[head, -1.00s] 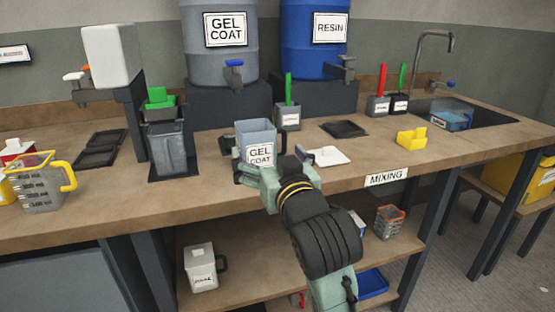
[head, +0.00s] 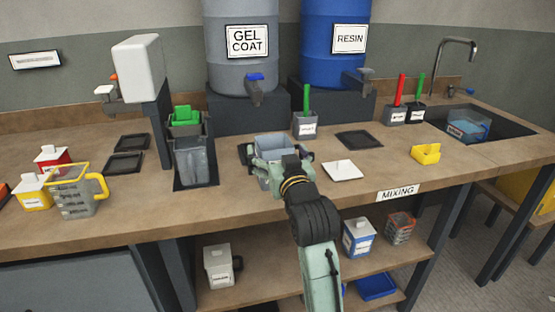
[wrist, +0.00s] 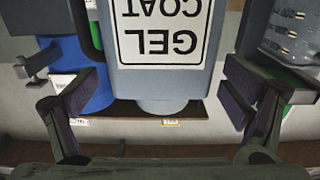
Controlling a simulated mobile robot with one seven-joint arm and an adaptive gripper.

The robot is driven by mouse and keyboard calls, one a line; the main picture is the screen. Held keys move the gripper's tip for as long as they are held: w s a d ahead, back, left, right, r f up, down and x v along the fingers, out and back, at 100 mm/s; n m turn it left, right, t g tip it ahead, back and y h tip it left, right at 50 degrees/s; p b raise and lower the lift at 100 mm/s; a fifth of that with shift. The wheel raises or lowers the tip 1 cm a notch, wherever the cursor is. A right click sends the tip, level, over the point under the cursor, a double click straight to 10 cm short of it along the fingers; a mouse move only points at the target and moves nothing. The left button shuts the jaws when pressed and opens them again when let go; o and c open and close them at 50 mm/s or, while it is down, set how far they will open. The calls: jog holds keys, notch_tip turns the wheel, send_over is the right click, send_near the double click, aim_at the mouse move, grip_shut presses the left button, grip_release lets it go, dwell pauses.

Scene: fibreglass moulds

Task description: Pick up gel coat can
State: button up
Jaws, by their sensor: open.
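No contact shows.
A grey GEL COAT drum (head: 240,60) and a blue RESIN drum (head: 334,55) stand behind. A white square (head: 342,170) lies right of my gripper. A dark grey container (head: 194,163) stands left. A measuring jug (head: 75,195) is farther left.

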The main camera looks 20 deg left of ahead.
jog(key=shift+w+a, duration=0.35)
jog(key=shift+w, duration=0.1)
jog(key=shift+c, duration=0.5)
jog(key=c, duration=1.9)
